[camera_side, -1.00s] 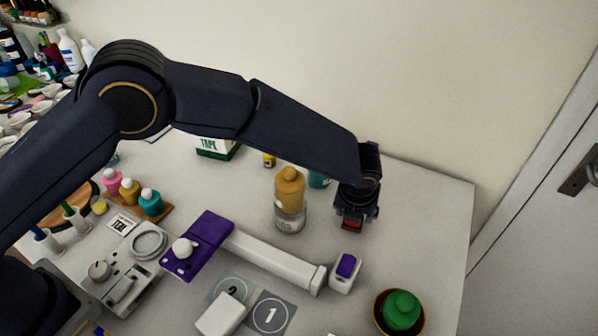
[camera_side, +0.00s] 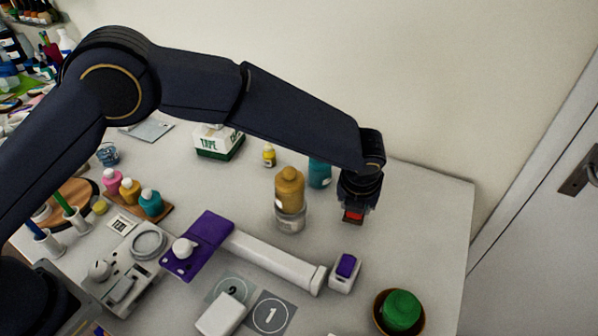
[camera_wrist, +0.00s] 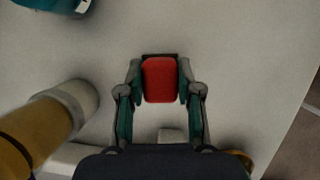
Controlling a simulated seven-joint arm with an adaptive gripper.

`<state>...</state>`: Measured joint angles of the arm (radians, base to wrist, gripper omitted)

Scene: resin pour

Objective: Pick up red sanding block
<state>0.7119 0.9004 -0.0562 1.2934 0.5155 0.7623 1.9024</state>
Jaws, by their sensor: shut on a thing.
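The red sanding block (camera_wrist: 160,80) is between the two fingers of my gripper (camera_wrist: 160,84) in the wrist view, with a finger against each side. In the side view the red block (camera_side: 353,216) shows below my gripper (camera_side: 355,209), over the right part of the table. My gripper is shut on it. The block appears to be above the tabletop, though the exact gap is hard to judge. Part of the block is hidden by the gripper in the side view.
A yellow-orange bottle (camera_side: 289,190) stands left of my gripper, with a teal bottle (camera_side: 320,173) behind. A white holder with a purple top (camera_side: 346,266) and a green object in a brown bowl (camera_side: 401,311) are nearer the camera. The table's right edge is clear.

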